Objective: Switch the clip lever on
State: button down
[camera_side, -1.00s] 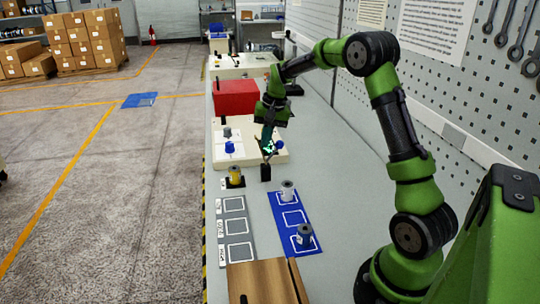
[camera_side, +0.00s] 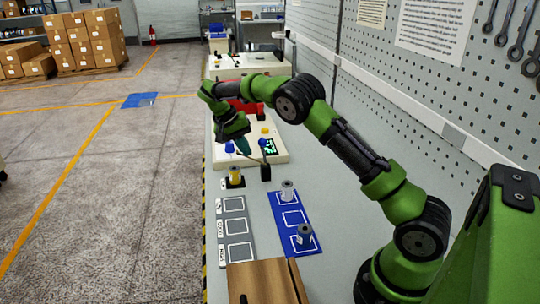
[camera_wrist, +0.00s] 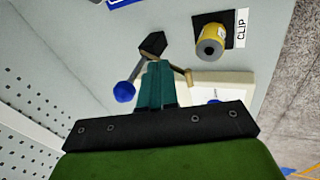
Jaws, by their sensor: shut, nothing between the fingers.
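The clip lever has a black base block (camera_side: 265,173) with a thin lever rising to a blue ball knob (camera_side: 262,142). In the wrist view the block (camera_wrist: 152,44) is just beyond my fingertips, the blue knob (camera_wrist: 124,91) is left of the fingers, and a tan rod end (camera_wrist: 188,77) is to their right. A yellow spindle (camera_side: 235,174) stands on a black pad beside the block, near a CLIP label (camera_wrist: 241,29). My gripper (camera_side: 244,147) is shut and empty, with teal fingers left of the knob. I cannot tell whether the fingers touch the lever.
A cream panel (camera_side: 280,157) with a blue knob, a yellow knob and a green-lit display lies behind. A red box (camera_side: 245,105) is farther back. A blue mat (camera_side: 285,198) holds grey spindles; a grey mat (camera_side: 237,238) has empty squares. A wooden box (camera_side: 262,283) is in front.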

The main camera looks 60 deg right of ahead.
aim_at(235, 172)
jog(key=shift+g+h, duration=0.5)
jog(key=shift+h, duration=0.1)
jog(key=shift+w+a+f, duration=0.35)
jog(key=shift+f, duration=0.5)
jog(key=shift+w+a+f, duration=0.35)
jog(key=shift+a+f, duration=0.05)
jog(key=shift+f, duration=0.4)
jog(key=shift+w+a+f, duration=0.35)
jog(key=shift+f, duration=0.5)
jog(key=shift+a+f, duration=0.1)
jog(key=shift+f, duration=0.05)
jog(key=shift+w+a+r, duration=0.1)
jog(key=shift+w+r, duration=0.05)
jog(key=shift+r, duration=0.2)
notch_tip(235, 172, up, 10)
jog(key=shift+w+a, duration=0.35)
jog(key=shift+f, duration=0.1)
